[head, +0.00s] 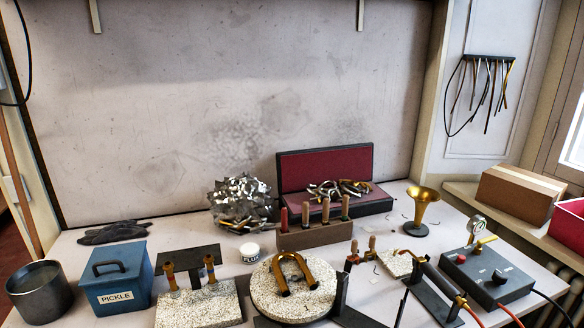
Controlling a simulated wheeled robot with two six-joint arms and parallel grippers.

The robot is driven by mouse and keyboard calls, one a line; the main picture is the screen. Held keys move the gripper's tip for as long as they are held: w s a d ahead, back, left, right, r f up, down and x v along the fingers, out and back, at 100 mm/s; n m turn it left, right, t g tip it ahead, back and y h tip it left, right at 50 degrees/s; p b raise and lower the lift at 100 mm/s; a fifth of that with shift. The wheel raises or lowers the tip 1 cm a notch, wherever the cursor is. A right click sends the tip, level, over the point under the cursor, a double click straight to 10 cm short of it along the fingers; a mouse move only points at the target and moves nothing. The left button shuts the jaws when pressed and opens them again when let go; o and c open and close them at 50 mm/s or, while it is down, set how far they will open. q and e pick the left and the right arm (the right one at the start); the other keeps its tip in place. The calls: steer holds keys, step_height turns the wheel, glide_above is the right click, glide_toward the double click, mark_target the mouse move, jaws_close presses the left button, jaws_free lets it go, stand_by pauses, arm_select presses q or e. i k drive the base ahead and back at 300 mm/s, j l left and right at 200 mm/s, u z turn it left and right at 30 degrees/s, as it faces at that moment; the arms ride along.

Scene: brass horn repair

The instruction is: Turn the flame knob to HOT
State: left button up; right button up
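A dark grey control box (486,292) sits at the right end of the bench. On its top are a black knob (498,277) and a small red knob or button (461,259). A yellow lever (487,240) and a round gauge (478,225) stand at its back edge. Which of these is the flame knob cannot be told for sure, and no HOT marking or pointer setting is legible. Neither of my grippers shows in the head view.
A torch (441,282) with an orange hose rests on a dark stand left of the box. A brass bell (422,209) stands behind. A U-shaped brass tube (290,272) lies on a round speckled block (270,300). A blue PICKLE box (115,279) stands at left.

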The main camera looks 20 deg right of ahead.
mark_target(499, 277)
steer(key=z, duration=0.5)
steer(key=i+z, duration=0.1)
steer(key=z, duration=0.9)
steer(key=j+z, duration=0.15)
steer(key=z, duration=0.35)
steer(key=i, duration=0.05)
